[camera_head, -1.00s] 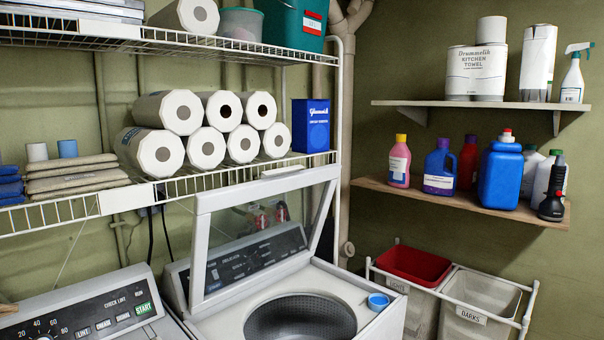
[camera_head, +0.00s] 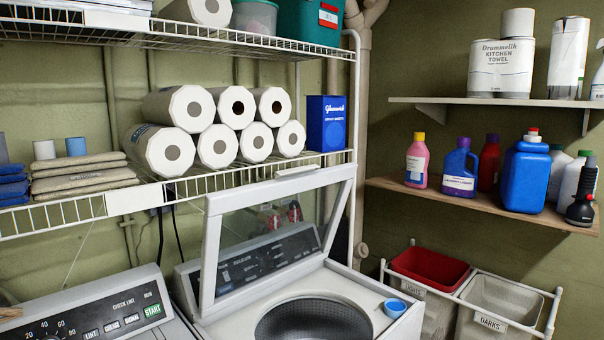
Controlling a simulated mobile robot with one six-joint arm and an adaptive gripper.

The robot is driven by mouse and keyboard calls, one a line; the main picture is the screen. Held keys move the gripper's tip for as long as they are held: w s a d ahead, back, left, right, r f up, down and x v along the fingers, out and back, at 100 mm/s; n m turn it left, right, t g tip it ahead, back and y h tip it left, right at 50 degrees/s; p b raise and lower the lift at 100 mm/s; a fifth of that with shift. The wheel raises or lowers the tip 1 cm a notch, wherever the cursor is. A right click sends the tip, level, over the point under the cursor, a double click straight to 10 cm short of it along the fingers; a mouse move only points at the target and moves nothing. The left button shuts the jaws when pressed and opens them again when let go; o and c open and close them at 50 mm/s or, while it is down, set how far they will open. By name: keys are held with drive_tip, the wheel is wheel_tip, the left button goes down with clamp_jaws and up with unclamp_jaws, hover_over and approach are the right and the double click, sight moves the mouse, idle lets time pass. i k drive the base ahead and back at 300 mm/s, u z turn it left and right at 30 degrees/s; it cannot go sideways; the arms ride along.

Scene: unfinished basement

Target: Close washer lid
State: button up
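The washer (camera_head: 370,293) is a white top-loader at the bottom centre, with its round metal drum (camera_head: 312,318) exposed. Its lid (camera_head: 212,250) is a white frame with a clear window. The lid stands raised and open, tilted back in front of the washer's control panel (camera_head: 255,262), which shows through the window. A small blue cup (camera_head: 396,305) sits on the washer's top at the right of the drum opening. My gripper is not in this view.
A second machine with a dark control panel (camera_head: 95,318) stands at the left. A wire shelf (camera_head: 140,199) with paper rolls hangs above the lid. Laundry bins (camera_head: 430,267) stand at the right, below a wooden shelf (camera_head: 490,203) of bottles.

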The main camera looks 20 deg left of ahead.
sight(296, 180)
drive_tip(key=u, duration=0.1)
drive_tip(key=k, duration=0.45)
drive_tip(key=u, duration=0.7)
drive_tip(key=i, duration=0.5)
